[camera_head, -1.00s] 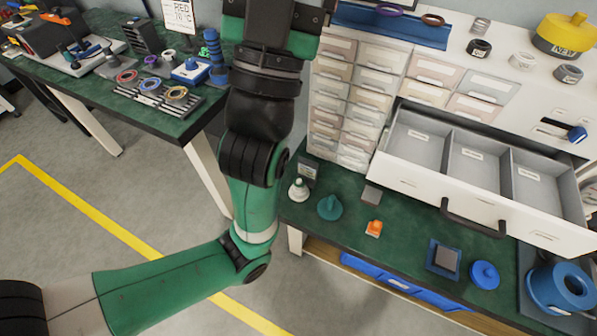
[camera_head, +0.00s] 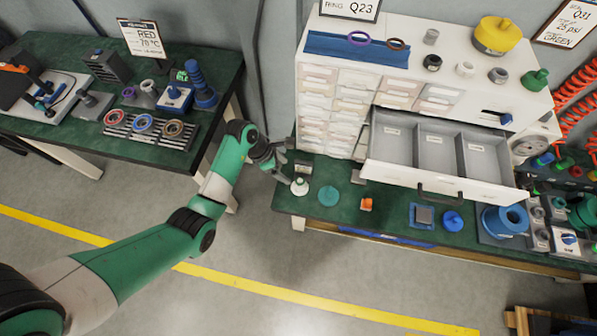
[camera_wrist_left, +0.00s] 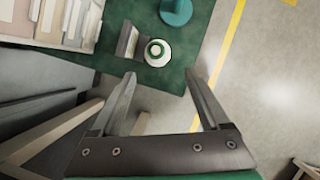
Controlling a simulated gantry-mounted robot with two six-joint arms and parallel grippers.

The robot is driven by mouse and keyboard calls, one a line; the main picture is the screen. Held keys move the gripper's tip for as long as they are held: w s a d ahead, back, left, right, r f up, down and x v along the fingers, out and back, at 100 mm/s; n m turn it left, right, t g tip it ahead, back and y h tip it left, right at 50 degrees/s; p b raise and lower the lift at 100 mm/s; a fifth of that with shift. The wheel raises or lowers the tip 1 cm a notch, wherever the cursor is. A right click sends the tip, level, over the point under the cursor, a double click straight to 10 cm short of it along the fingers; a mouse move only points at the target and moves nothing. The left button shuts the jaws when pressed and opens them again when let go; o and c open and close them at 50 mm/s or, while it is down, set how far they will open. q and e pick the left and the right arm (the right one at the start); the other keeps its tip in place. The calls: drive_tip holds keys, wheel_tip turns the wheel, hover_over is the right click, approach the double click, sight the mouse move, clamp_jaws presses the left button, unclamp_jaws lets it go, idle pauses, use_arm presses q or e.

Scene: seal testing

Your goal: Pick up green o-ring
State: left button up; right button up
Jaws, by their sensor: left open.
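A thin green ring (camera_wrist_left: 155,49), which looks like the green o-ring, sits around a small white round stand (camera_wrist_left: 165,60) in the left wrist view. In the head view the white stand (camera_head: 299,187) is upright at the left edge of the right-hand green bench; the ring is too small there to make out clearly. My left gripper (camera_head: 281,172) is just left of the stand, beside the bench corner. In the left wrist view its two fingers (camera_wrist_left: 161,76) are spread and empty, with the ring and stand beyond their tips. My right gripper is not in view.
A small dark block (camera_wrist_left: 132,42) stands right beside the white stand. A teal round piece (camera_head: 329,196) and an orange piece (camera_head: 366,204) lie farther right. The open drawer (camera_head: 440,182) juts out over the bench. A drawer cabinet (camera_head: 325,110) rises behind.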

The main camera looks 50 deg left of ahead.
use_arm(q)
drive_tip(key=b, duration=0.4)
approach(300, 180)
wheel_tip(300, 180, down, 3)
drive_tip(key=d, duration=0.1)
drive_tip(key=shift+w+r, duration=0.15)
drive_tip(key=shift+w, duration=0.05)
drive_tip(key=b+x, duration=0.2)
drive_tip(key=x, duration=0.1)
drive_tip(key=b+x, duration=0.2)
drive_tip(key=shift+w+a, duration=0.2)
drive_tip(key=shift+a, duration=0.05)
clamp_jaws()
